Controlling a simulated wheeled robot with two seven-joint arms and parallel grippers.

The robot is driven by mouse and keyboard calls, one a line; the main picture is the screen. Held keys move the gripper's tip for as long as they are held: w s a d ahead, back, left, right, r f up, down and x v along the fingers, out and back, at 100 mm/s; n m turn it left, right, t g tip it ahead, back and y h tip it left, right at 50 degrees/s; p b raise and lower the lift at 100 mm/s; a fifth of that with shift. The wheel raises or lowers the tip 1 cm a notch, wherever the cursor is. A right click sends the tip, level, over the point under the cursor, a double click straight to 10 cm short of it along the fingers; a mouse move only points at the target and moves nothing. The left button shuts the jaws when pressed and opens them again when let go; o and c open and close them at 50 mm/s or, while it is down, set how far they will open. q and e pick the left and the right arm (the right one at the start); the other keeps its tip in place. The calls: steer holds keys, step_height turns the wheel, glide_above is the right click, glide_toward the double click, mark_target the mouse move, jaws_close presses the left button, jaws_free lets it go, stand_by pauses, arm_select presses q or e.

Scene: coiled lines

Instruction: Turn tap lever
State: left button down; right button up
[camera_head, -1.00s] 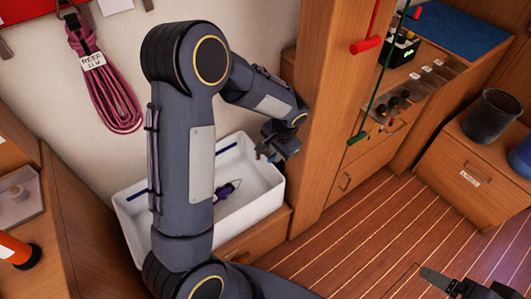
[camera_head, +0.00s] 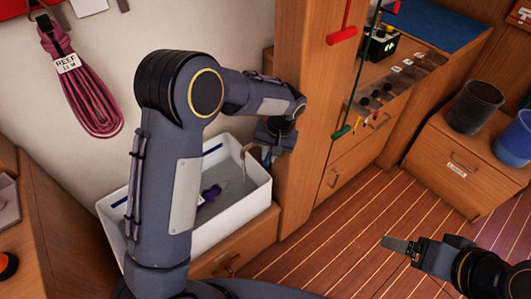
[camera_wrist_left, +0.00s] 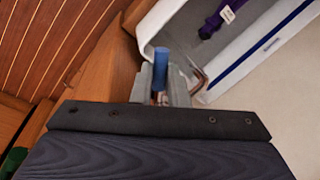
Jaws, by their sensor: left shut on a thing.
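The tap lever has a blue grip (camera_wrist_left: 161,62), which stands between the fingers of my left gripper (camera_wrist_left: 153,84) in the wrist view. My left gripper (camera_head: 268,151) is shut on it at the right end of the white sink (camera_head: 262,196); the lever is mostly hidden there in the head view. A copper-coloured tap spout (camera_head: 243,157) shows beside the gripper, over the sink, and also in the wrist view (camera_wrist_left: 199,82). My right gripper (camera_head: 397,244) is low at the right over the floor, away from the tap; its jaw opening is unclear.
A purple item (camera_head: 210,193) with a pale tag lies in the sink. A wooden post (camera_head: 301,130) stands close right of my left gripper. A coiled line (camera_head: 85,95) hangs on the wall. The plank floor (camera_head: 345,255) is clear.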

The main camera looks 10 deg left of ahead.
stand_by(0.3)
arm_select(q)
steer(key=c, duration=1.4)
jaws_free()
step_height(320, 180, up, 8)
steer(key=d, duration=0.1)
steer(key=shift+d+f, duration=0.15)
steer(key=shift+d, duration=0.15)
